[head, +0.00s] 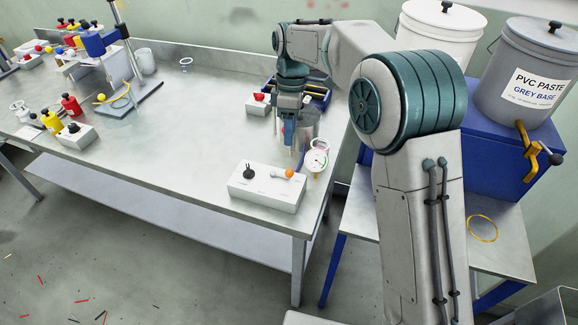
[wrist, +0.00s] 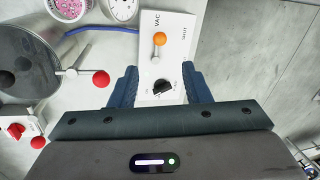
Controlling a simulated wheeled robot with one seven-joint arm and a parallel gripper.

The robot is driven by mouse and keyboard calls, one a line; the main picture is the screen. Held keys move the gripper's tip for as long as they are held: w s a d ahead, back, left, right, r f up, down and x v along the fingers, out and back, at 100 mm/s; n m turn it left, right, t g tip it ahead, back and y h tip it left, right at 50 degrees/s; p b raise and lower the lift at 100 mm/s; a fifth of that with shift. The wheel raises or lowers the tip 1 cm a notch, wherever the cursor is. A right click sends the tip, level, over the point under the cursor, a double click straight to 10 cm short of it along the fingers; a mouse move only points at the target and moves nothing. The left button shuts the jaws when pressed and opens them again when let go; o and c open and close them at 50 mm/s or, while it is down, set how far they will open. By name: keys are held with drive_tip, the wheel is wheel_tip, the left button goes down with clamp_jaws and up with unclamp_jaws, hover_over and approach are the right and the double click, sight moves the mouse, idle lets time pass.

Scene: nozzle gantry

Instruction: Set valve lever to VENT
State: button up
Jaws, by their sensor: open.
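A white control box (head: 262,193) sits at the front right corner of the bench. The valve lever has an orange ball end (head: 288,173) and also shows in the wrist view (wrist: 160,39); there it points up toward the VAC mark. SHUT is printed to its right; I cannot read a VENT mark. A black knob (wrist: 162,88) is on the same box. My gripper (wrist: 160,68) is open and empty, pointing down. In the wrist view its fingers flank the black knob's end of the box. In the head view my gripper (head: 289,142) is behind and above the box.
A round gauge (head: 316,160) stands right beside the box. In the wrist view, a metal pot (wrist: 30,65), a red-ball lever (wrist: 101,79) and a blue tube (wrist: 100,29) lie left of the box. The bench left of the box (head: 185,140) is clear.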

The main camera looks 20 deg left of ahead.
drive_tip(key=f, duration=0.3)
drive_tip(key=s+f, duration=0.1)
drive_tip(key=f, duration=0.3)
drive_tip(key=s+f+p, duration=0.1)
drive_tip(key=f, duration=0.3)
drive_tip(key=shift+d+f, duration=0.1)
drive_tip(key=shift+d, duration=0.05)
clamp_jaws()
